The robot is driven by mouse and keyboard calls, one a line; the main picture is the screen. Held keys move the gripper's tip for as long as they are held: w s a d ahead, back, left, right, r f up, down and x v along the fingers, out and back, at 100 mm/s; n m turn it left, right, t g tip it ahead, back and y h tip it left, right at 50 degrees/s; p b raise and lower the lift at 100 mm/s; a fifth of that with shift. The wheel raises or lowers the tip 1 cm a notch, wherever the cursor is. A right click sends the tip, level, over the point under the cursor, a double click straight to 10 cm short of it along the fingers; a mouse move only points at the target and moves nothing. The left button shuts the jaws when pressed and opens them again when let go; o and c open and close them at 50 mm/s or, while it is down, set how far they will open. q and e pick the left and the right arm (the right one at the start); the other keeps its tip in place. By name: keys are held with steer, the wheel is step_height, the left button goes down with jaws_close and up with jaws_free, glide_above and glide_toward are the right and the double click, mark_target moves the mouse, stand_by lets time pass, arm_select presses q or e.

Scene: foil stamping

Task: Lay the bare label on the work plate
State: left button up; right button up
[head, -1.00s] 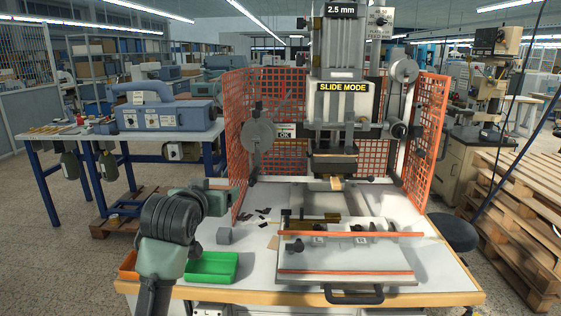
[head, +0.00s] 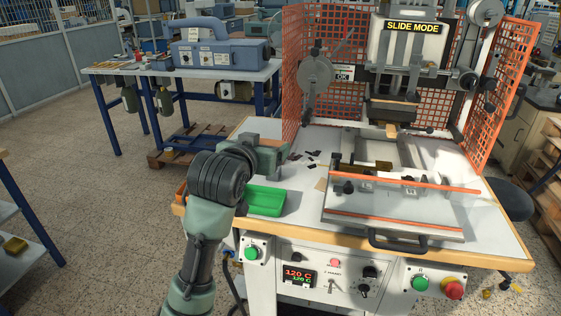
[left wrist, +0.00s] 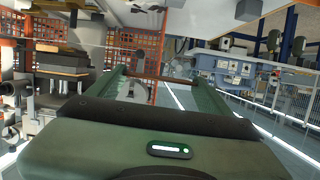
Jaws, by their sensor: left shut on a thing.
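My left gripper (head: 272,158) is raised over the left side of the press table, behind the green tray in the picture. In the left wrist view its two fingers (left wrist: 163,78) are closed on a thin brown strip (left wrist: 160,80), seen edge-on, which looks like the label. In the head view the held piece is hidden or too small to make out. The work plate (head: 375,228) lies to the right of the gripper, in front of the press, apart from it. Clamps and a clear guard with orange edging stand on it. My right gripper is not in view.
The green tray (head: 266,200) sits at the table's front left. A flat tan piece (head: 322,184) and several dark scraps (head: 308,154) lie left of the plate. The press head (head: 395,108) and orange mesh guards (head: 303,75) stand behind. A dark handle (head: 398,242) sticks out in front.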

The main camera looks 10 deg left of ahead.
arm_select(q)
steer(key=w+a+r, duration=0.1)
steer(key=w+r, duration=0.4)
steer(key=w, duration=0.6)
steer(key=shift+w+a+r, duration=0.25)
steer(key=shift+w+r, duration=0.1)
steer(key=shift+w, duration=0.05)
step_height(320, 180, down, 16)
steer(key=shift+r+p, duration=0.1)
steer(key=shift+p, duration=0.85)
step_height(320, 180, down, 3)
steer(key=shift+f+p, duration=0.1)
steer(key=shift+p, duration=0.6)
steer(key=shift+s+f, duration=0.1)
steer(key=shift+f, duration=0.2)
steer(key=shift+f, duration=0.2)
steer(key=o, duration=1.3)
steer(key=shift+c, duration=0.2)
